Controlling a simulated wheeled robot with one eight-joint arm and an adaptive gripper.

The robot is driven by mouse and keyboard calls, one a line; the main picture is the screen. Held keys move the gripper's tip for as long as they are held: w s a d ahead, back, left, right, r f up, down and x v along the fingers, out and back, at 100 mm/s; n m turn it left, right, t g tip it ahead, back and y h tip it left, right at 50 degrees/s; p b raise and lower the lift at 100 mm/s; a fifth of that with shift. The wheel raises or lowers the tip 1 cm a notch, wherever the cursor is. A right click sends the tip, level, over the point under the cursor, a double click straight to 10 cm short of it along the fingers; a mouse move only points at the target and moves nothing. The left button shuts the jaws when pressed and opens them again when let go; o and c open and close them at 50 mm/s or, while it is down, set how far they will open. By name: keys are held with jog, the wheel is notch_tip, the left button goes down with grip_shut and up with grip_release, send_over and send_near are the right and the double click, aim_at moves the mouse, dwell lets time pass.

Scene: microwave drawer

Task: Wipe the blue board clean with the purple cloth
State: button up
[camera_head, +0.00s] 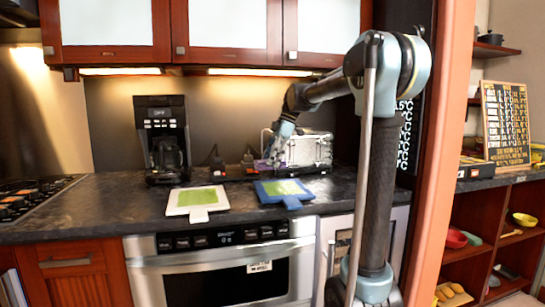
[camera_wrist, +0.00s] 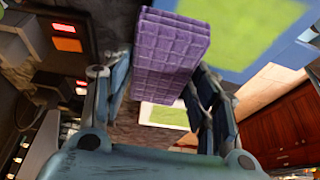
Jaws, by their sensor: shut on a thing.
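The purple cloth (camera_wrist: 172,45) is a thick, quilted block held between the fingers of my gripper (camera_wrist: 160,85) in the wrist view. In the head view a small purple patch of the cloth (camera_head: 261,165) shows below my gripper (camera_head: 273,154), behind the blue board. The blue board (camera_head: 262,191) lies flat on the counter with its handle to the front and a yellow-green patch on its face. In the wrist view the blue board (camera_wrist: 292,58) is beyond the cloth at upper right, its patch still large. Contact between cloth and board cannot be told.
A white board (camera_head: 182,210) with a green patch lies left of the blue one. A silver appliance (camera_head: 310,150) stands behind at right, close to my gripper. A coffee maker (camera_head: 162,138) stands at left. Free counter lies left of the white board.

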jog(key=shift+s+a+f, duration=0.1)
jog(key=shift+f, duration=2.3)
jog(key=shift+o, duration=0.9)
jog(key=c, duration=0.4)
jog(key=shift+f, duration=0.5)
jog(key=shift+c, duration=0.2)
jog(key=shift+s+d, duration=0.2)
jog(key=shift+s, duration=0.55)
jog(key=shift+s+d, duration=0.2)
jog(key=shift+s, duration=0.55)
jog(key=shift+s+d, duration=0.2)
jog(key=shift+s, duration=0.55)
jog(key=shift+s, duration=0.15)
jog(key=shift+s+d, duration=0.25)
jog(key=shift+s, duration=0.75)
jog(key=shift+s+d, duration=0.25)
jog(key=shift+s, duration=0.8)
jog(key=shift+s+d, duration=0.25)
jog(key=shift+s, duration=0.75)
